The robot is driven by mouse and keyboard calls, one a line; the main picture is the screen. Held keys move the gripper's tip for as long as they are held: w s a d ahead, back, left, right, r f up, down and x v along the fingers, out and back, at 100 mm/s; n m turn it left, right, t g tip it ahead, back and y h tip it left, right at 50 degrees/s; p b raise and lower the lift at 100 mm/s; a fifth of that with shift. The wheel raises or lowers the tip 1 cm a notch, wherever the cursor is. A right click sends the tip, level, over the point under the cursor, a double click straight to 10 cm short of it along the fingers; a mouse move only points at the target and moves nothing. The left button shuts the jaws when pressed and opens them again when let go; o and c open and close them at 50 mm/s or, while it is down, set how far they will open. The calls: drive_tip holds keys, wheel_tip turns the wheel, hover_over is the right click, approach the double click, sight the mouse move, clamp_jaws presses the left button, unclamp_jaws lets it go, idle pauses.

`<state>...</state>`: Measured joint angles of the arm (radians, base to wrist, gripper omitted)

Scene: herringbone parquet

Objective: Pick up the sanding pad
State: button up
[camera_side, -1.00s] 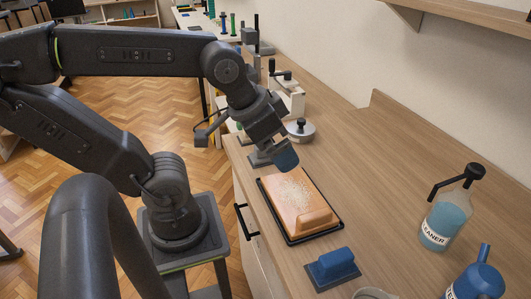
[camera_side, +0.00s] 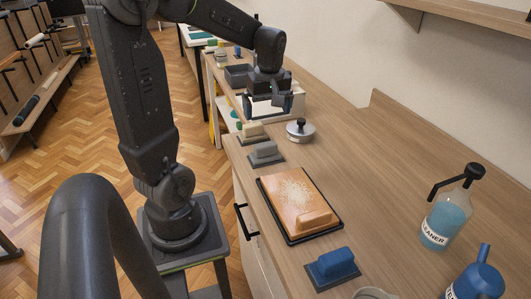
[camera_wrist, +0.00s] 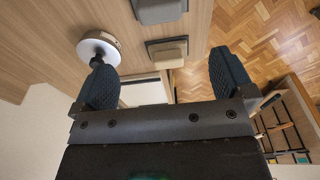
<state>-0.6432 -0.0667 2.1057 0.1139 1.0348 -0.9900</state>
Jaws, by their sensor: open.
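Several block-shaped pads with flat bases lie on the bench; I cannot tell which is the sanding pad meant. A beige pad (camera_side: 253,130) is farthest back, a grey pad (camera_side: 265,151) just in front of it, and a blue pad (camera_side: 335,263) nearest the camera. In the wrist view the beige pad (camera_wrist: 167,52) shows beyond and between my fingers, with the grey pad (camera_wrist: 160,10) at the top edge. My gripper (camera_side: 268,108) is open and empty, above the bench and behind the beige pad; its two fingers also show in the wrist view (camera_wrist: 163,75).
An orange dusty block lies in a black tray (camera_side: 325,233) in front of the grey pad. A round metal piece with a black knob (camera_side: 301,132) stands right of the beige pad. A cleaner bottle (camera_side: 442,222) and blue bottle (camera_side: 474,284) stand at right. The bench's right middle is clear.

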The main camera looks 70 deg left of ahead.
sight(266, 144)
drive_tip(key=f, duration=0.8)
drive_tip(key=a+f, duration=0.1)
drive_tip(key=f, duration=0.3)
drive_tip(key=shift+f, duration=0.2)
drive_tip(key=c, duration=1)
